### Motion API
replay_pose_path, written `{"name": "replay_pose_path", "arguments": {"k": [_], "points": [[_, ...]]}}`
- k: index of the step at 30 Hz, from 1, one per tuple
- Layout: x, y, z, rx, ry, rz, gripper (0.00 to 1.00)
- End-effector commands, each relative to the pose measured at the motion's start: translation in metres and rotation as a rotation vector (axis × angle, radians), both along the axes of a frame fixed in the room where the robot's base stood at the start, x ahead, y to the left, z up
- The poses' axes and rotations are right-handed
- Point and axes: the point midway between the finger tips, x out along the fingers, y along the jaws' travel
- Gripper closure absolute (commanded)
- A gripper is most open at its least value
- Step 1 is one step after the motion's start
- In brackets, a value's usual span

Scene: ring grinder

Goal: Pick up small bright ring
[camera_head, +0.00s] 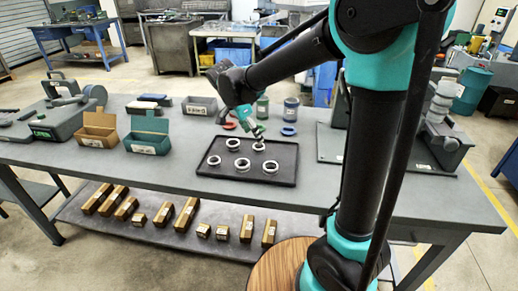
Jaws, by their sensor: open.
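Several bright metal rings stand apart on a dark tray (285,165) on the workbench. One ring (258,147) lies near the tray's back edge, right under my gripper (259,137). Another ring (233,144) is to its left. Nearer the front are a left ring (214,160), a middle ring (242,164) and a right ring (270,167). They look close in size, so I cannot tell which one is the small bright ring. My gripper is open and points down, its fingertips just above or at the back right ring. Contact is too small to tell.
A brown bin (97,136) and a green bin (147,142) stand left of the tray. Machines occupy both bench ends. Bare bench (180,158) lies left of the tray.

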Motion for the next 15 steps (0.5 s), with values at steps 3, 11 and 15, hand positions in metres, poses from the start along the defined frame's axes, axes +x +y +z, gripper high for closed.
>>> {"name": "replay_pose_path", "arguments": {"k": [3,11,15], "points": [[0.002,-0.003,-0.008,0.0,0.0,-0.001,0.36],[0.008,-0.01,-0.032,0.0,0.0,-0.001,0.36],[0.012,-0.016,-0.05,0.0,0.0,-0.001,0.36]]}}
